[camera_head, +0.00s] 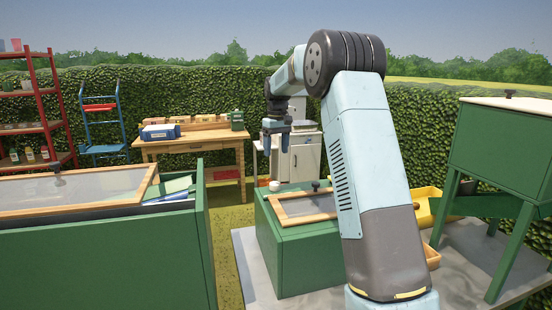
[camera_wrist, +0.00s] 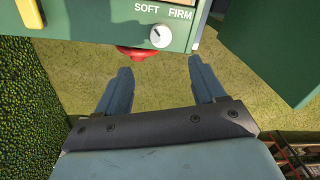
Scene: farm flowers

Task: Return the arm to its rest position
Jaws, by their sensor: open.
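My arm rises at the right of the middle in the head view and bends over at a dark joint. My gripper (camera_head: 276,148) hangs with its blue fingers pointing down, in front of the hedge and the grey-white cabinet as seen from the head. In the wrist view the two fingers (camera_wrist: 160,65) are spread apart, with nothing between them but the grassy ground beyond. Beyond the fingertips a green panel (camera_wrist: 100,22) marked SOFT and FIRM carries a white dial (camera_wrist: 160,36). A red knob (camera_wrist: 137,53) shows below it. I cannot tell the gap to the panel.
A green cold frame (camera_head: 100,262) fills the left front. A smaller green box (camera_head: 300,240) with a wood-framed lid is beside my arm. A green hopper on legs (camera_head: 500,150) stands at the right. A wooden table (camera_head: 190,143) and red shelf (camera_head: 45,105) are behind.

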